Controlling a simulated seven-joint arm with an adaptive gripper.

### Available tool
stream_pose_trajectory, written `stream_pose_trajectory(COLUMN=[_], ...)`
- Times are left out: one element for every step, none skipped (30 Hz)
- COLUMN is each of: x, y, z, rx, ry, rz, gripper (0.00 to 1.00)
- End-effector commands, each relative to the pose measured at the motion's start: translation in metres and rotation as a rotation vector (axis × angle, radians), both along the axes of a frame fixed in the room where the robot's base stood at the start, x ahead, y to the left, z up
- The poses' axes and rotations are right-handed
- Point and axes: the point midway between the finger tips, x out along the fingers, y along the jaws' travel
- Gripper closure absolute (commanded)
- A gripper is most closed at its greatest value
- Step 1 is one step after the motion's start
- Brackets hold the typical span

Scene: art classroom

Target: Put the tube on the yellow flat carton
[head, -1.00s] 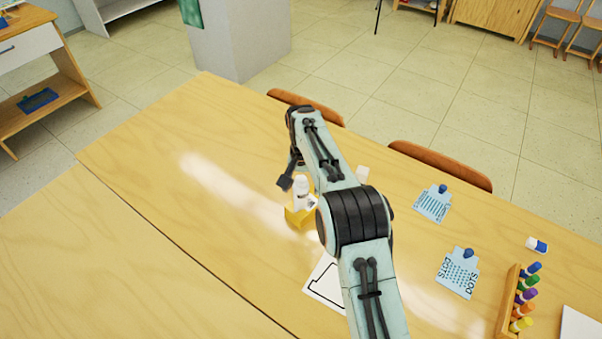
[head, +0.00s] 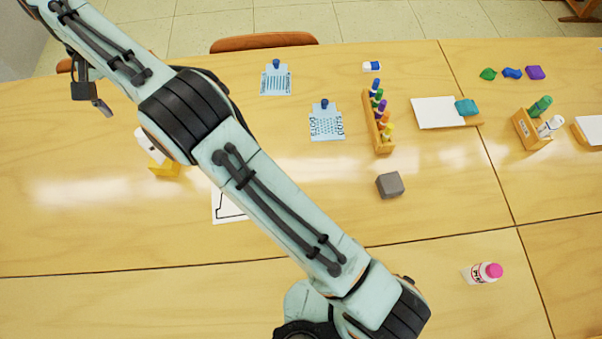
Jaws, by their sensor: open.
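A yellow carton (head: 163,168) lies on the table at the left, partly hidden behind my arm's elbow. A white tube-like thing (head: 148,146) is at the carton and looks tilted; my arm hides part of it, and I cannot tell whether it rests on top or inside. My gripper (head: 92,97) is at the upper left, apart from both and farther left in the picture. It is open and I see nothing between its fingers.
A white bottle with a pink cap (head: 484,272) lies at the lower right. A grey block (head: 390,185), a marker rack (head: 371,125), two blue cards (head: 326,122) and a white pad (head: 437,113) are on the table. The front right is mostly clear.

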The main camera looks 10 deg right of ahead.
Motion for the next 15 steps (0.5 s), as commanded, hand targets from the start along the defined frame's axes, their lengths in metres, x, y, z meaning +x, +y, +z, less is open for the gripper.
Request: stream_pose_trajectory(x=[0.005, 0.007, 0.009, 0.009, 0.008, 0.002, -0.004, -0.013, -0.027, -0.039, -0.054, -0.074, -0.091, -0.108, -0.130], y=[-0.018, -0.032, -0.055, -0.074, -0.096, -0.126, -0.148, -0.170, -0.198, -0.219, -0.238, -0.261, -0.277, -0.290, -0.306], z=[0.013, 0.021, 0.032, 0.041, 0.050, 0.061, 0.068, 0.073, 0.079, 0.081, 0.082, 0.081, 0.079, 0.076, 0.070], rx=[0.002, 0.002, 0.001, 0.002, 0.002, 0.002, 0.004, 0.004, 0.007, 0.009, 0.011, 0.016, 0.018, 0.023, 0.028], ry=[-0.003, -0.003, -0.004, -0.005, -0.004, -0.003, -0.003, -0.001, 0.000, 0.002, 0.003, 0.005, 0.007, 0.008, 0.010], rz=[-0.020, -0.032, -0.050, -0.066, -0.084, -0.109, -0.127, -0.144, -0.170, -0.188, -0.206, -0.229, -0.248, -0.266, -0.286], gripper=[0.34, 0.34, 0.34, 0.34, 0.34, 0.34, 0.34, 0.34, 0.34, 0.34, 0.34, 0.34, 0.34, 0.34, 0.34])
